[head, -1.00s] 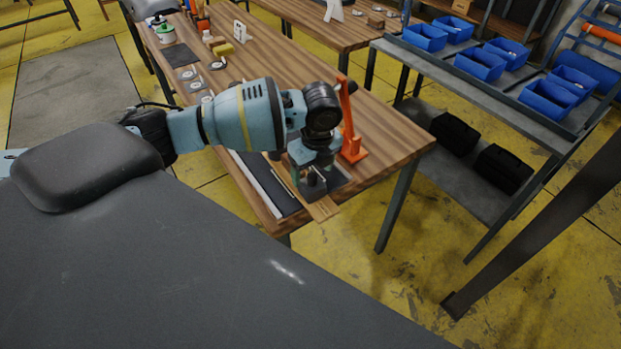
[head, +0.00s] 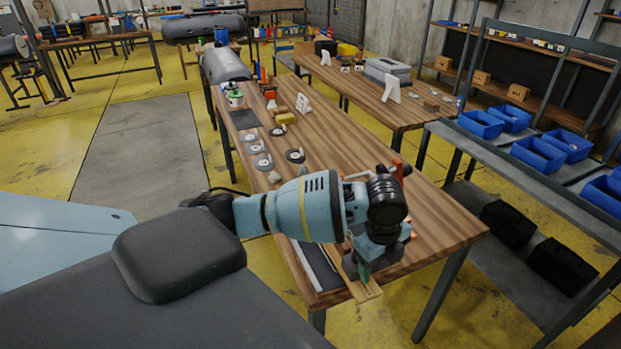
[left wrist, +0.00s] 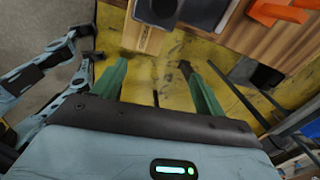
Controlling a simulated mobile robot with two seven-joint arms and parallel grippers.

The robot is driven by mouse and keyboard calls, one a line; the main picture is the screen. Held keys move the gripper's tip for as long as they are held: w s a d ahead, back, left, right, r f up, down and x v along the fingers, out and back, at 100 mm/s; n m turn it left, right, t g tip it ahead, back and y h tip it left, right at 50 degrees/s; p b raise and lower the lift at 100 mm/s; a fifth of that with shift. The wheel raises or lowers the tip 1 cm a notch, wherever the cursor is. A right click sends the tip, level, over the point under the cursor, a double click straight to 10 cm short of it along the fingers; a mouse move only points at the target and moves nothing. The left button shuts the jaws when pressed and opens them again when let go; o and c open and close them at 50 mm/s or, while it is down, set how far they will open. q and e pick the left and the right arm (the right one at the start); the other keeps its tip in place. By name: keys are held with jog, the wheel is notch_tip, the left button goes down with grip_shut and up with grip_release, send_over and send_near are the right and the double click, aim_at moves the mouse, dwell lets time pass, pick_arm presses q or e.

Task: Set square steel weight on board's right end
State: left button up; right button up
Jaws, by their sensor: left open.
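The wooden board (head: 369,293) juts over the near edge of the table; its labelled end (left wrist: 143,38) shows in the left wrist view. A grey square block (left wrist: 158,10), which looks like the steel weight, sits on the board just in from that end, cut off by the frame's top. My left gripper (head: 364,272) is just above the board's end in the head view, partly hiding it. Its green fingers are spread in the left wrist view (left wrist: 150,80), with nothing between them and yellow floor beyond. My right gripper is not seen.
An orange stand (left wrist: 275,12) is beside the board on the workbench (head: 440,235). A dark block (left wrist: 205,12) lies right next to the board. Round discs (head: 263,160) lie farther back. A shelf with blue bins (head: 538,154) stands to the right.

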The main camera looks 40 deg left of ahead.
pick_arm(q)
jog(key=s+d+f+n+t+h, duration=0.2)
jog(key=s+d+f+n+h, duration=0.1)
jog(key=s+d+f+n, duration=0.3)
jog(key=s+d+f+n+t+h, duration=0.25)
jog(key=d+f, duration=0.25)
jog(key=f, duration=0.4)
jog(key=s+a+f+n+t+y, duration=0.1)
jog(key=s+a+f+n+y, duration=0.1)
jog(key=s, duration=0.7)
jog(key=s+a+f+n+t+y, duration=0.2)
jog(key=s+a+f+n, duration=0.2)
jog(key=s+a+n, duration=0.3)
jog(key=shift+s+n, duration=0.85)
jog(key=shift+s, duration=0.4)
jog(key=shift+d+t, duration=0.1)
jog(key=shift+t, duration=0.15)
